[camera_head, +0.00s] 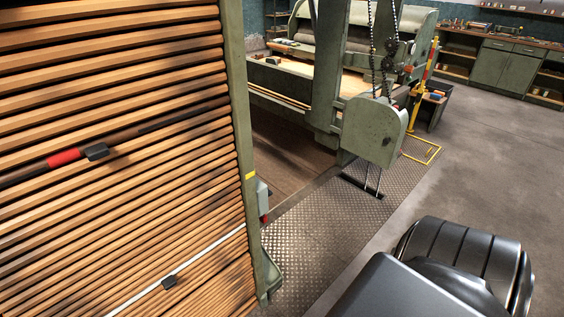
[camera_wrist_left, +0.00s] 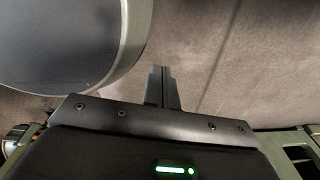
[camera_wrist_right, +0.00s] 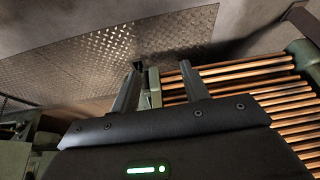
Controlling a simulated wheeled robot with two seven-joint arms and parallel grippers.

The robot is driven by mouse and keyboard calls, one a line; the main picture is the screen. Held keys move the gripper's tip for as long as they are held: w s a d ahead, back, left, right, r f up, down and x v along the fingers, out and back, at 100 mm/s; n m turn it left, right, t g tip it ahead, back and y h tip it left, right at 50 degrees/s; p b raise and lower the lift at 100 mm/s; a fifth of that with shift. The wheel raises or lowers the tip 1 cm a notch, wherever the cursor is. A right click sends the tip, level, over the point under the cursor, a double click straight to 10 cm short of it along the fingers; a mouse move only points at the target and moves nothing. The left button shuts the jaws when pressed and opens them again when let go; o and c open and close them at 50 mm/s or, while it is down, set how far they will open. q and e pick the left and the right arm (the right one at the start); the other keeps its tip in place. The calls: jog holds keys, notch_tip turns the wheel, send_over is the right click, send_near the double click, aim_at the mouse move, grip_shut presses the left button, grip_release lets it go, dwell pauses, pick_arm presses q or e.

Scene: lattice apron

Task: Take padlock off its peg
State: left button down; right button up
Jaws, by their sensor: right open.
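No padlock shows clearly. In the head view a small red item (camera_head: 265,219) hangs just below a grey box (camera_head: 263,197) on the green post (camera_head: 239,120); it is too small to tell whether it is the padlock, and no peg can be made out. My right gripper (camera_wrist_right: 160,75) is open, its fingers pointing towards the end of a green post and wooden slats; nothing is visibly held. My left gripper (camera_wrist_left: 162,72) has its fingers together with nothing seen between them, above bare floor. Neither gripper shows in the head view.
A wall of wooden slats (camera_head: 120,120) fills the left of the head view, with a red-gripped dark rod (camera_head: 65,158) across it. A green machine with chains (camera_head: 375,130) stands beyond the tread-plate strip (camera_head: 310,235). Concrete floor (camera_head: 480,140) is open at right.

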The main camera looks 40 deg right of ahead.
jog(key=w+d+r+m+t+b, duration=0.1)
jog(key=w+d+r+t+b, duration=0.15)
jog(key=w, duration=0.45)
jog(key=w+d+r+t+b, duration=0.1)
jog(key=w+d+r, duration=0.3)
jog(key=w, duration=0.3)
jog(key=t+b, duration=0.7)
jog(key=b, duration=0.1)
send_near(265, 218)
jog(key=shift+n, duration=0.3)
jog(key=x, duration=0.9)
jog(key=shift+w, duration=0.2)
jog(key=shift+w+d+f, duration=0.1)
jog(key=shift+w, duration=0.45)
pick_arm(q)
jog(key=w+a+f, duration=0.2)
jog(key=w+f, duration=0.2)
jog(key=f, duration=0.7)
jog(key=shift+w+f, duration=0.25)
jog(key=shift+s+a, duration=0.1)
pick_arm(e)
jog(key=shift+c, duration=0.4)
pick_arm(q)
jog(key=shift+s, duration=0.1)
pick_arm(e)
grip_shut()
